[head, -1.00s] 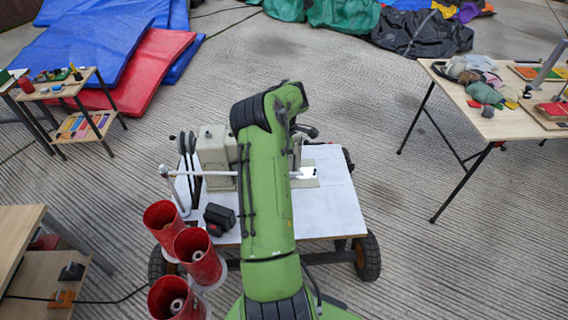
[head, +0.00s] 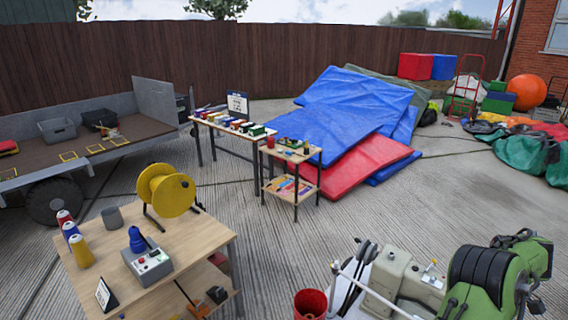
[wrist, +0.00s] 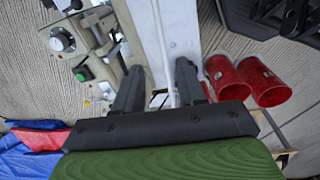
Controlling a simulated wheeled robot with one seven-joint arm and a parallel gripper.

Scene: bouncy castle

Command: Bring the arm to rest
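My gripper (wrist: 158,84) shows in the wrist view with its two dark fingers apart and nothing visible between them. It is over the work cart, beside a beige machine (wrist: 92,50) with a dial and a green button. Red cups (wrist: 232,78) lie to its right in that view. In the head view, my green arm is folded at the lower right, over the beige machine (head: 403,278). My gripper's fingers do not show in the head view.
A wooden table (head: 205,238) with a yellow reel (head: 166,190) stands at left. A small shelf table (head: 292,155) stands beyond, before blue mats (head: 345,105) and a red mat (head: 362,165). A trailer (head: 100,140) is at far left. A red cup (head: 310,304) is near the machine.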

